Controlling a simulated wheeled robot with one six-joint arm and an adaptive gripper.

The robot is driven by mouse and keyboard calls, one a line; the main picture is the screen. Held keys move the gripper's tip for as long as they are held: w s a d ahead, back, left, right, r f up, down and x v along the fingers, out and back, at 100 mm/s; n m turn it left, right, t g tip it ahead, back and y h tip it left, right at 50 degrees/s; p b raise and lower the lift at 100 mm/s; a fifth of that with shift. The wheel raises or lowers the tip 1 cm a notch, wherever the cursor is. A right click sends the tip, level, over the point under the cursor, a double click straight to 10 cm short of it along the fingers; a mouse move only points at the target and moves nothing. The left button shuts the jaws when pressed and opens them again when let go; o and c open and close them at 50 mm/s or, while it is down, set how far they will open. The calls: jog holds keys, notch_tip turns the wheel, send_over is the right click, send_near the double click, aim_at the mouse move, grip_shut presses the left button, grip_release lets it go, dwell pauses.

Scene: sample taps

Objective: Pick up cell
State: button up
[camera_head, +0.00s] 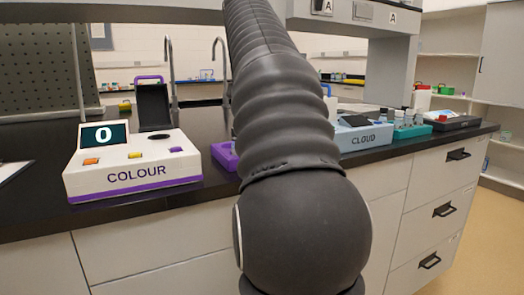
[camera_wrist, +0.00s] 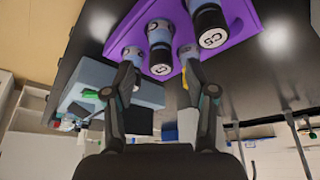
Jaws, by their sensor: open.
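Several cells with pale bodies and dark, labelled caps stand in a purple rack (camera_wrist: 243,17) in the wrist view. One cell (camera_wrist: 159,36) sits between the fingertips of my gripper (camera_wrist: 158,75), its cap facing the camera. My gripper is open, with a finger to either side of that cap; I cannot tell whether either touches it. A nearer cell (camera_wrist: 208,22) has a cap that reads like C5. In the head view only the left edge of the purple rack (camera_head: 223,154) shows; my arm hides the rest and my gripper.
A white COLOUR meter (camera_head: 135,168) reading 0, its dark lid (camera_head: 153,106) raised, stands left on the black bench. A pale blue CLOUD meter (camera_head: 361,136) and a teal rack (camera_head: 412,131) of bottles stand right. Tap spouts (camera_head: 170,75) rise behind.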

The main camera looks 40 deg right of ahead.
jog(key=shift+x, duration=1.45)
jog(key=shift+a, duration=0.1)
jog(key=c, duration=1)
jog(key=shift+r, duration=0.15)
